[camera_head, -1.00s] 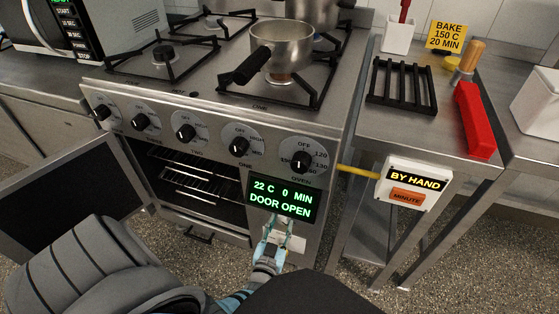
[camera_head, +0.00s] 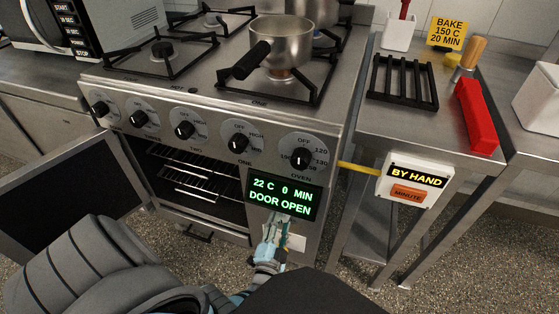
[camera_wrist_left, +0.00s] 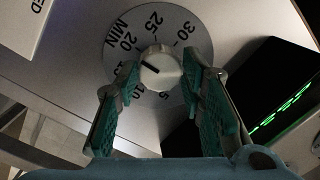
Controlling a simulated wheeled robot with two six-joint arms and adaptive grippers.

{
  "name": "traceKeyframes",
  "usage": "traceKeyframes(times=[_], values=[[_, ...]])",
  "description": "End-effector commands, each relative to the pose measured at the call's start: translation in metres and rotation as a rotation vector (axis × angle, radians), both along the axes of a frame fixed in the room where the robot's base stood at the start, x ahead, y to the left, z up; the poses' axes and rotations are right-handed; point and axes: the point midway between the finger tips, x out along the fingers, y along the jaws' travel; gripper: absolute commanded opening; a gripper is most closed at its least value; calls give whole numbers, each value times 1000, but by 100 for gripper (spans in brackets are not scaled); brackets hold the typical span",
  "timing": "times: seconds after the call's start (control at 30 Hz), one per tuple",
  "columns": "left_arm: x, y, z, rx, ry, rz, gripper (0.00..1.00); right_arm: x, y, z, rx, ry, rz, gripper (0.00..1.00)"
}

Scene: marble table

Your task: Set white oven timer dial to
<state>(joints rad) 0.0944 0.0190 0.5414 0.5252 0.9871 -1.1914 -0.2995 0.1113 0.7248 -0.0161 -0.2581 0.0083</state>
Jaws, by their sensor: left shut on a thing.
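The white oven timer dial (camera_wrist_left: 160,68) sits on a grey round scale (camera_wrist_left: 176,28) marked in minutes. Its dark pointer line points left, around the 15 to 20 side; part of the scale there is hidden by a finger. My left gripper (camera_wrist_left: 158,92) has one teal-padded finger on each side of the dial and is shut on it. In the head view my left gripper (camera_head: 277,228) is below the green display (camera_head: 284,195), and it hides the dial there. The display reads 22 C, 0 MIN, DOOR OPEN. My right gripper is not in view.
The oven door (camera_head: 65,205) hangs open at the left. The oven knob (camera_head: 302,158) is above the display. A BY HAND box (camera_head: 414,180) with an orange MINUTE button is to the right. A yellow note (camera_head: 445,34) reads BAKE 150 C 20 MIN. A saucepan (camera_head: 281,42) stands on the stove.

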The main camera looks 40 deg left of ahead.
Motion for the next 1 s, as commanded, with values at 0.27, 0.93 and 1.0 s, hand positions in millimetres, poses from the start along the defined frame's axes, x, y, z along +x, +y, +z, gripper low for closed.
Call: traceKeyframes(times=[0.27,0.93,1.0], values=[[-2,0,-3,61,32,0,8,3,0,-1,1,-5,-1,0],[-1,0,-2,69,29,-1,56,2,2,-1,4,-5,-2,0],[-1,0,-1,70,28,-1,56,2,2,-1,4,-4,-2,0]])
